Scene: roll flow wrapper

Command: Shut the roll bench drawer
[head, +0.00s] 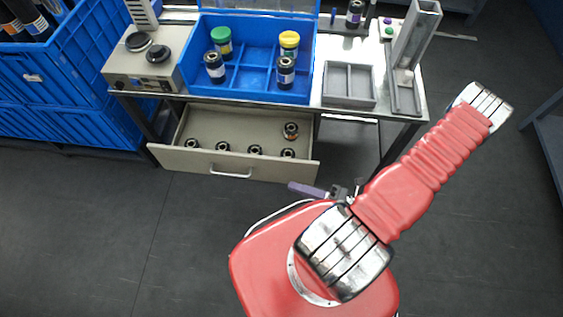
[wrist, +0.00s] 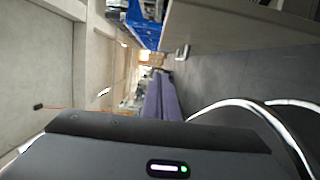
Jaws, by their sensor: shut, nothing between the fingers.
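The roll bench drawer (head: 232,166) stands pulled out under the bench, its pale front facing me with a silver handle (head: 230,173) at the middle. Several dark rolls lie inside it. My gripper (head: 292,186) is shut and empty, its purple fingers pointing left just in front of the drawer front's right end in the head view. I cannot tell whether they touch it. In the wrist view the purple fingers (wrist: 160,95) lie together, and a grey panel (wrist: 235,28), seemingly the drawer front, runs at the upper right with a handle (wrist: 183,52).
The bench top carries a blue sectioned box (head: 245,75) with several rolls, a grey tray (head: 348,84) and a beige device (head: 145,65) with black knobs. Blue crates (head: 65,90) stand at the left. The floor (head: 110,230) before the drawer is clear at left.

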